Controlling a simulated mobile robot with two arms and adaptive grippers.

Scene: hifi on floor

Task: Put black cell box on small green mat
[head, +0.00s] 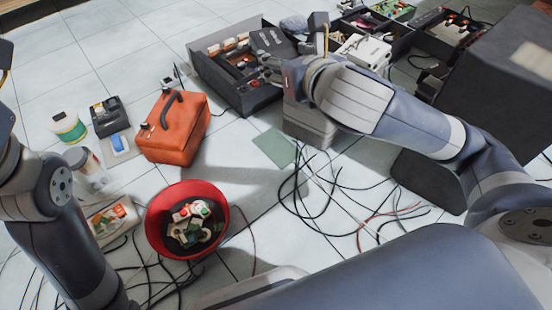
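The small green mat (275,147) lies flat and bare on the tiled floor, right of the orange case. My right arm reaches over the open black case (238,93). My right gripper (268,66) is over that case's contents, small and dark against them, so its finger gap is unclear. I cannot pick out a black cell box with certainty; dark items lie in the open case, partly hidden by the gripper. A separate black device (110,117) stands on the floor at left. My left arm is at the left edge, and its fingers do not show.
An orange case (174,128) and a red bowl (223,222) of parts stand left of the mat. A white-green tub (69,127) stands farther left. Loose cables (315,205) cross the floor below the mat. Open trays and a large dark box (500,85) fill the upper right.

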